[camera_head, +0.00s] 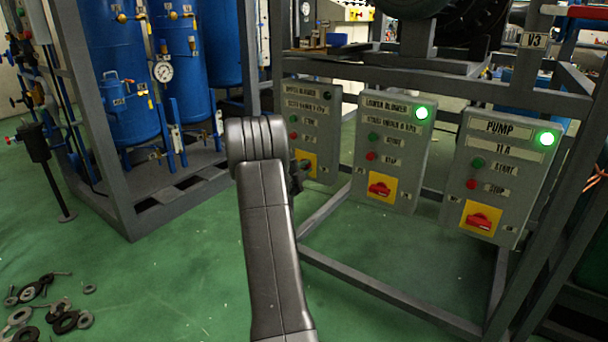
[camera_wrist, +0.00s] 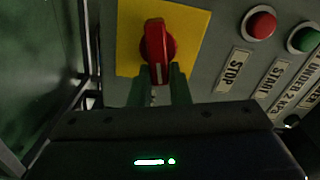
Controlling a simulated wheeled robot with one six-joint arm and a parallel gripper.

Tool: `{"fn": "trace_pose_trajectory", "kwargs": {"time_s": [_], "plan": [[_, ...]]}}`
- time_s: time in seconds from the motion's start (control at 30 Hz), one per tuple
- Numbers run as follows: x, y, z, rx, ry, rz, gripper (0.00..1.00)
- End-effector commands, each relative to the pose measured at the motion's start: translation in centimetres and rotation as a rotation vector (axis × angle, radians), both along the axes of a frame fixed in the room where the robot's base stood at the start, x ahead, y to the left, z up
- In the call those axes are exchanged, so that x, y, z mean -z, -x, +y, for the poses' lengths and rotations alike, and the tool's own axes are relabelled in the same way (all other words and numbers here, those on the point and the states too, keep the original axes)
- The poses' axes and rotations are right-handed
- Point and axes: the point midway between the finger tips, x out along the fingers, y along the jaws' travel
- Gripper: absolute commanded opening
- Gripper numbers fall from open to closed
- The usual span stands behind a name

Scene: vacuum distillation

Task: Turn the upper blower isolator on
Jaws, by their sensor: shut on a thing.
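The upper blower box (camera_head: 318,112) is the leftmost of the three grey panels in the head view, and its lamp (camera_head: 327,95) is dark. Its isolator is a red rotary handle (camera_wrist: 156,45) on a yellow plate (camera_wrist: 128,40). In the wrist view the handle's white-marked end points down toward my gripper. My gripper (camera_wrist: 160,88) is shut on that end, one finger on each side.
The lower blower box (camera_head: 392,150) and pump box (camera_head: 503,175) stand to the right, both with green lamps lit and red isolators. Loose rings and bolts (camera_head: 50,305) lie on the open green floor.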

Motion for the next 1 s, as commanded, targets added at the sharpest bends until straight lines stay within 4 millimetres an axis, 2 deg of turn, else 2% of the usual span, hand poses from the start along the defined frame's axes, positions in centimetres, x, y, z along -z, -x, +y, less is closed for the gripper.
{"fn": "trace_pose_trajectory", "kwargs": {"time_s": [0.03,0.43,1.0], "plan": [[0.5,0.07,-0.05,0.001,-0.03,-0.02,0.0],[0.77,0.11,-0.09,0.001,-0.202,-0.143,0.0],[0.86,0.12,-0.07,0.002,-0.238,-0.169,0.0]]}}
